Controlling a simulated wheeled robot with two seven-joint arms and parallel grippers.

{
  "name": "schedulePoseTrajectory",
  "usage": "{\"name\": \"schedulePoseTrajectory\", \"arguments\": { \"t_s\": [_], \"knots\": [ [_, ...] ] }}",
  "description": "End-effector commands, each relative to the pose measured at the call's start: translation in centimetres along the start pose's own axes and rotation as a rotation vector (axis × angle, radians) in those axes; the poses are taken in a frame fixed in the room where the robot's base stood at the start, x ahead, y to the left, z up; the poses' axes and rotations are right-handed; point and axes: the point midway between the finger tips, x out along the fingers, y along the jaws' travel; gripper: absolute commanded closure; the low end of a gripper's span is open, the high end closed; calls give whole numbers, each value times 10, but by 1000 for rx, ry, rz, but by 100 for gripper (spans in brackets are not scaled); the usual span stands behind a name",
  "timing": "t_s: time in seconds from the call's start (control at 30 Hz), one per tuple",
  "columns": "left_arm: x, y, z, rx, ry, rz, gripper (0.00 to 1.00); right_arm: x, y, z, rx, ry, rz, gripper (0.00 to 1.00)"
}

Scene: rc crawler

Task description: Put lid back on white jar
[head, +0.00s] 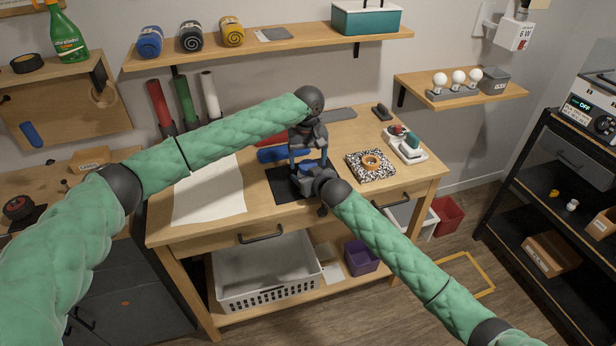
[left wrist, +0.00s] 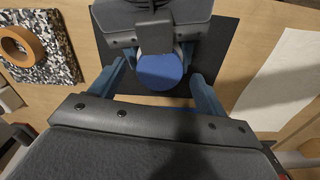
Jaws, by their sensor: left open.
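A round blue disc (left wrist: 160,72), which looks like a lid, lies over the black mat (left wrist: 222,50). In the left wrist view my left gripper (left wrist: 162,90) has one finger on each side of the disc, with gaps. My right gripper (head: 309,175) is low at the same spot, its body partly covering the disc.
A white sheet (head: 210,195) lies at left. A blue object (head: 276,154) lies behind the mat. My two grippers are very close together.

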Motion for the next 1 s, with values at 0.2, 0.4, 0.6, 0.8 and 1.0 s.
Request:
{"name": "schedulePoseTrajectory", "arguments": {
  "t_s": [0.2, 0.4, 0.6, 0.8, 1.0],
  "knots": [
    [-37, 1, 0, 0, 2, 2, 25, 0, 0, 1, 0, -1, 0, 100],
    [-75, 0, -1, 0, 2, 2, 25, 0, 0, 1, 0, -1, 0, 100],
    [-101, 0, 0, 0, 0, 2, 25, 0, 0, 1, 0, -1, 0, 100],
    [-111, 0, 0, 0, 0, 1, 25, 0, 0, 1, 0, -1, 0, 100],
    [-112, 0, 0, 1, 0, 1, 25, 0, 0, 1, 0, -1, 0, 100]
  ]
}}
